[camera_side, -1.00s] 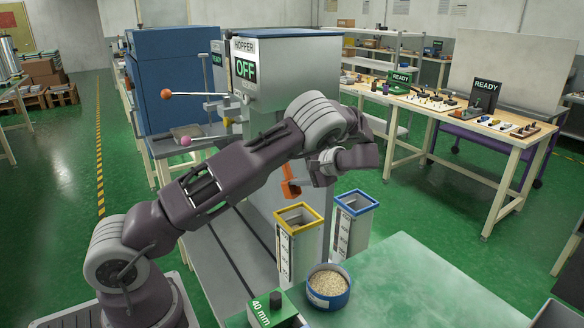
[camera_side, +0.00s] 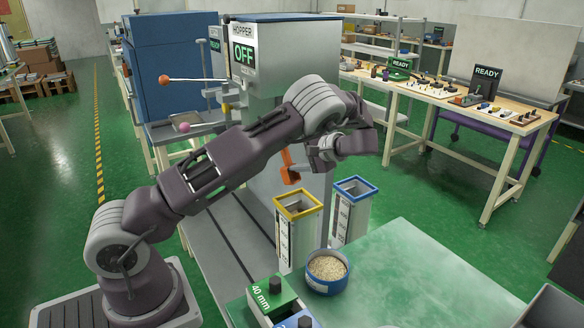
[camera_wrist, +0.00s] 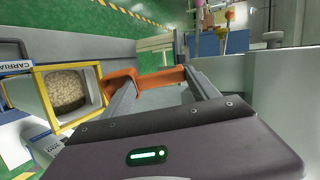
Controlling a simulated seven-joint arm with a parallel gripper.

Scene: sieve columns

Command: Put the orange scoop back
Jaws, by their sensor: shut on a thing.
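The orange scoop (camera_side: 289,167) is in my gripper beside the grey hopper cabinet, above and behind the yellow-rimmed column (camera_side: 298,204). In the wrist view the orange scoop (camera_wrist: 151,78) lies across the two fingertips. My gripper (camera_wrist: 160,88) is shut on it. In the side view my wrist partly hides the fingers. The wrist view shows the yellow rim (camera_wrist: 39,92) to the left of the scoop, with pale grains inside it. How much the scoop holds cannot be told.
A blue-rimmed column (camera_side: 354,187) stands right of the yellow one. A blue bowl of pale grains (camera_side: 327,270) sits on the green table (camera_side: 430,275), beside a green 40 mm block (camera_side: 268,299). The hopper sign (camera_side: 243,54) reads OFF. The table's right part is clear.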

